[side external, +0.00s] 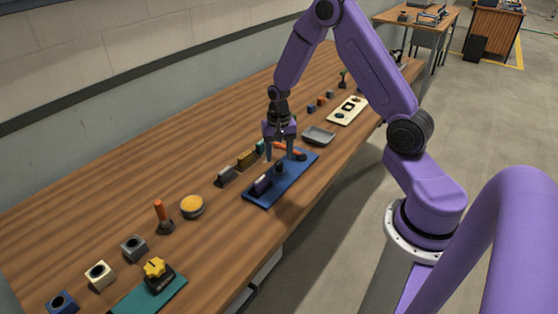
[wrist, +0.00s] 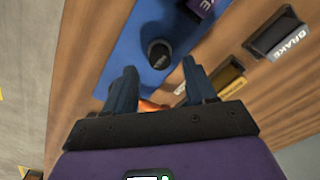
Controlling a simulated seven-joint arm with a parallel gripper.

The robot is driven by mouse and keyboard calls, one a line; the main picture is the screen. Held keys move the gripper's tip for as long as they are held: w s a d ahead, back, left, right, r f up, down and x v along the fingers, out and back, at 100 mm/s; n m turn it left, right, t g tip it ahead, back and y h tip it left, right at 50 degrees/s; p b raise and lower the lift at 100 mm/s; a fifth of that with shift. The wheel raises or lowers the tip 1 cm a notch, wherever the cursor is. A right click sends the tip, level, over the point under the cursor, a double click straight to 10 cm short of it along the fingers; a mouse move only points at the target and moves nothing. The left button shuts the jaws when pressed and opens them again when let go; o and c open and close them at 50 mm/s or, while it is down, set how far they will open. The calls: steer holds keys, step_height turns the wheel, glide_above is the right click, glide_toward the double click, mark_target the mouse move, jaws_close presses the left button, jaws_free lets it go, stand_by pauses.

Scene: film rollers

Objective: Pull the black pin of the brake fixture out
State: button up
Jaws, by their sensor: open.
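The fixture is a blue plate (side external: 290,182) on the wooden bench, and it also shows in the wrist view (wrist: 125,45). A short black pin (wrist: 159,54) stands on the plate; in the side view the pin (side external: 279,167) is just below my gripper. A purple block (side external: 262,184) with a partly visible label sits on the plate near the pin. My gripper (side external: 280,157) points down over the plate, open and empty. In the wrist view the pin appears just beyond the gap between the fingertips (wrist: 159,68). I cannot tell how deep the pin sits.
An orange-handled lever (side external: 288,150) lies at the plate's far end, near the fingers. A dark block labelled BRAKE (wrist: 278,36) and a yellow block (side external: 247,158) stand beside the plate. A grey tray (side external: 319,136) lies beyond it. A yellow round pad (side external: 192,206) lies nearer the camera.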

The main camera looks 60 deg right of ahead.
mark_target(279, 163)
steer(key=shift+f, duration=1.65)
steer(key=shift+c, duration=0.4)
jaws_close()
steer(key=shift+r, duration=0.9)
steer(key=shift+o, duration=0.4)
jaws_free()
step_height(279, 163, up, 17)
steer(key=shift+r, duration=0.2)
